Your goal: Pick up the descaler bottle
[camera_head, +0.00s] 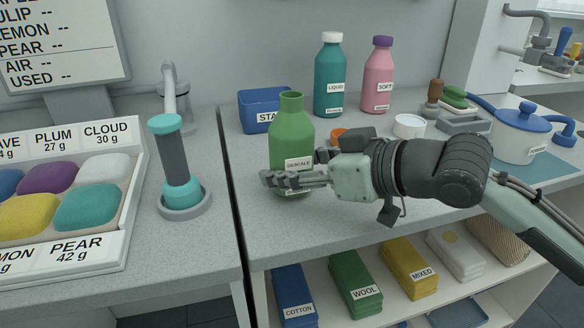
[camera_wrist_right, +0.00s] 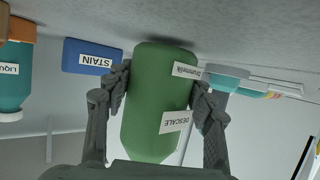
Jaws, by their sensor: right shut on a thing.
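The descaler bottle (camera_head: 291,131) is green with an open neck and a white label reading DESCALE. It is upright at the front left of the right-hand counter. My right gripper (camera_head: 290,181) reaches in from the right and is shut on the lower body of the bottle. In the right wrist view the bottle (camera_wrist_right: 158,95) appears upside down, with a finger pressed on each side. A dark shadow lies at its base; I cannot tell whether the base touches the counter. My left gripper is not in view.
A blue STAIN bin (camera_head: 262,98) stands just behind the bottle. A teal bottle (camera_head: 329,80) and a pink bottle (camera_head: 378,75) stand farther back. A blue-lidded pot (camera_head: 519,140) is at the right. A teal-topped dispenser (camera_head: 173,155) stands on the left counter, across a gap.

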